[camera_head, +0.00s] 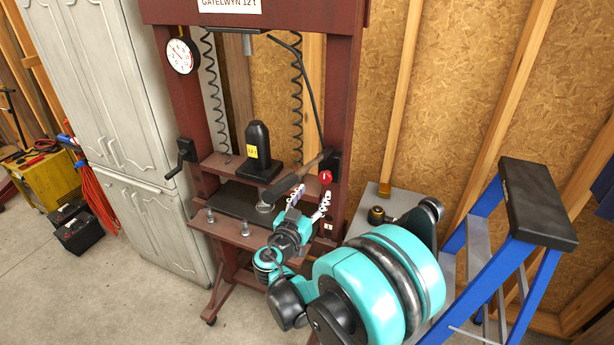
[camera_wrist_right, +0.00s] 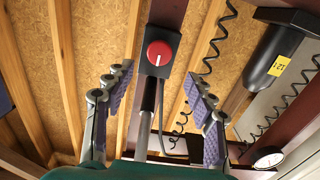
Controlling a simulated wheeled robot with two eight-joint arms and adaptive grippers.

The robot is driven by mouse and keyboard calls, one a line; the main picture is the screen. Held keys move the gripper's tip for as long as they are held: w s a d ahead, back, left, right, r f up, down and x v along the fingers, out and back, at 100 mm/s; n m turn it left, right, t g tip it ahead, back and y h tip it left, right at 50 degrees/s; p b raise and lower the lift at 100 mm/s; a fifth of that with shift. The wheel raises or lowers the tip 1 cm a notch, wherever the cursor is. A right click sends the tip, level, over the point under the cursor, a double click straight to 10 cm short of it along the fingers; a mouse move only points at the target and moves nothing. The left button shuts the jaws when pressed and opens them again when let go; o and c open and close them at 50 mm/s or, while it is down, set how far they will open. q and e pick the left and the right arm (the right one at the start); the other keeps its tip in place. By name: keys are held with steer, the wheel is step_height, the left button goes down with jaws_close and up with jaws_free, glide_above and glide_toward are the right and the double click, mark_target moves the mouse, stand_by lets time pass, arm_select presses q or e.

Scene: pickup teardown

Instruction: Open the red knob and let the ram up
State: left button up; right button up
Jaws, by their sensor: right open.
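The red knob (camera_head: 325,177) sits on a black block on the right post of the maroon press frame (camera_head: 340,90). In the right wrist view the red knob (camera_wrist_right: 158,53) faces me, its white mark running upright. My right gripper (camera_head: 311,198) is open, just below the knob. My left gripper is not in view.
A dark lever (camera_head: 293,180) slopes beside the jack. A gauge (camera_head: 181,56) and crank (camera_head: 180,160) are on the left post. Coil springs hang inside the frame. A blue stepladder (camera_head: 480,245) stands at right, a grey cabinet (camera_head: 105,100) at left.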

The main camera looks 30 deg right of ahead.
mark_target(324, 178)
steer(key=x, duration=0.7)
steer(key=shift+d+b, duration=0.2)
steer(key=shift+b, duration=0.2)
steer(key=shift+c, duration=0.3)
steer(key=c, duration=1.1)
